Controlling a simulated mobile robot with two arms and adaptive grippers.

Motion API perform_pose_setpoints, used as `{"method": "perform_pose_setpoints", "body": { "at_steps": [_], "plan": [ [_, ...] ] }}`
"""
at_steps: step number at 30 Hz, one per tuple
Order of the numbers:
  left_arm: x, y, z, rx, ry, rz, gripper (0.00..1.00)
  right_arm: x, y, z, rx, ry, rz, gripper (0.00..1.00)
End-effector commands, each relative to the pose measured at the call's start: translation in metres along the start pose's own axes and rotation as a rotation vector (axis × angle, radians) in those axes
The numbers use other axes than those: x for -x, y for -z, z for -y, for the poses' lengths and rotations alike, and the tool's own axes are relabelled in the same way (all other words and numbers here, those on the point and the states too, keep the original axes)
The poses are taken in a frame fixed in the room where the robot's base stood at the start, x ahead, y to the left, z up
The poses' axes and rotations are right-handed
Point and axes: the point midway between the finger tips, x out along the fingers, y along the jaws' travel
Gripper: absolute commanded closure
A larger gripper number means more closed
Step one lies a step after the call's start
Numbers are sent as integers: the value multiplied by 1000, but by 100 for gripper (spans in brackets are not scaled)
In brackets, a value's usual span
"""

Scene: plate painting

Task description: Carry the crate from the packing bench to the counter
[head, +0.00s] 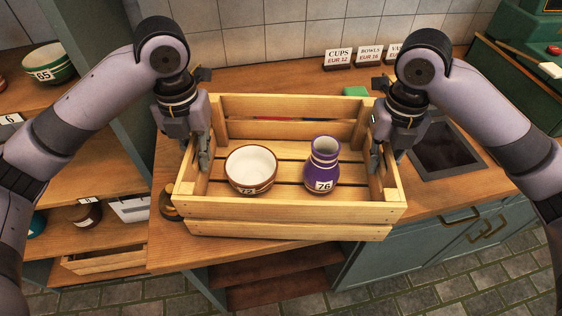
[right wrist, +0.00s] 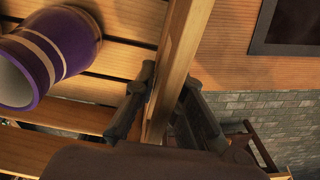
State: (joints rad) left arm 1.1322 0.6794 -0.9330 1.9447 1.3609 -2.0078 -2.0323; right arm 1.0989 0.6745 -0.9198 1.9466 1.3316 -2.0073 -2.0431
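The slatted wooden crate (head: 290,228) is upright over a wooden worktop (head: 440,185) in the head view. I cannot tell whether it rests on the top or hangs just above it. A white bowl with a brown outside (head: 250,168) and a purple vase tagged 76 (head: 323,168) stand in it. My left gripper (head: 198,150) is closed around the crate's left end wall. My right gripper (head: 383,150) is at the right end wall; in the right wrist view its fingers (right wrist: 163,108) sit on both sides of that wall. The vase also shows there (right wrist: 60,50).
Price signs (head: 355,55) and a green object (head: 355,91) stand behind the crate. A dark recessed panel (head: 447,148) is at right. Shelves with pottery, including a green bowl tagged 65 (head: 48,62), are at left. A small round brown item (head: 168,205) lies by the crate's left side.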

Motion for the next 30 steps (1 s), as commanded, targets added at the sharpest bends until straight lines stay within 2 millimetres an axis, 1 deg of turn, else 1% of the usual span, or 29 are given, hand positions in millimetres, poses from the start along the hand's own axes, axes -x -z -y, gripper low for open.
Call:
{"method": "perform_pose_setpoints", "body": {
  "at_steps": [1,6,17,20,23,30],
  "plan": [
    [1,0,0,0,0,1,84,1,0,0,0,0,1,84],
    [1,0,0,0,0,0,73,1,0,0,0,0,0,73],
    [4,0,0,0,0,2,73,1,0,0,0,0,0,73],
    [12,-1,0,0,0,4,73,1,0,0,0,0,0,73],
    [26,-2,-1,0,-1,6,73,1,0,0,0,0,0,73],
    [69,-2,0,1,-1,6,73,1,0,0,0,0,0,73]
  ]
}}
